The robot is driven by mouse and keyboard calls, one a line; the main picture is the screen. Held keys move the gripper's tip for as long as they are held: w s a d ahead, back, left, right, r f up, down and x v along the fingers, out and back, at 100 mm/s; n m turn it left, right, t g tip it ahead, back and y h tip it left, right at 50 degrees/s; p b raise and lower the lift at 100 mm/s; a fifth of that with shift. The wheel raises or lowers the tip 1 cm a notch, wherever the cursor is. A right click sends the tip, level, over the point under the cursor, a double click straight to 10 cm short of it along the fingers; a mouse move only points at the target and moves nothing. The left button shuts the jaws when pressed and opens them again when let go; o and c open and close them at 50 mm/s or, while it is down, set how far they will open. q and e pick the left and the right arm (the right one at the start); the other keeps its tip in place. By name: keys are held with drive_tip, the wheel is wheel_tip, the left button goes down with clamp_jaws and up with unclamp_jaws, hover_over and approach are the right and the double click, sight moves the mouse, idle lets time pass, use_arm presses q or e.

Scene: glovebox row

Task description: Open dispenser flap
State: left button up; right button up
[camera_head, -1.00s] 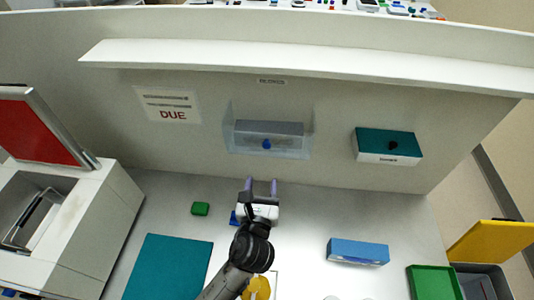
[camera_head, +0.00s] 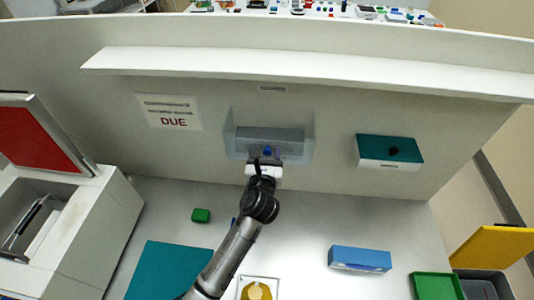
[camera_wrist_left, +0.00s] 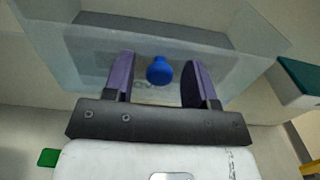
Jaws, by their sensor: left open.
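The dispenser (camera_head: 296,144) is a clear, pale box on the back wall with a grey block inside. Its front flap (camera_wrist_left: 88,49) carries a round blue knob (camera_wrist_left: 159,70), which also shows in the head view (camera_head: 267,150). My left gripper (camera_head: 266,153) is in front of the flap. In the left wrist view its two purple fingers (camera_wrist_left: 159,78) are open, one on each side of the knob, with a gap on both sides. The flap looks shut. My right gripper is not in view.
A teal-topped box (camera_head: 390,150) hangs on the wall to the right. A white shelf (camera_head: 300,65) runs above the dispenser. A green block (camera_head: 201,215), teal mat (camera_head: 165,270) and blue box (camera_head: 360,259) are on the table below.

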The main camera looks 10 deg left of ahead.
use_arm(q)
clamp_jaws()
idle(0.5)
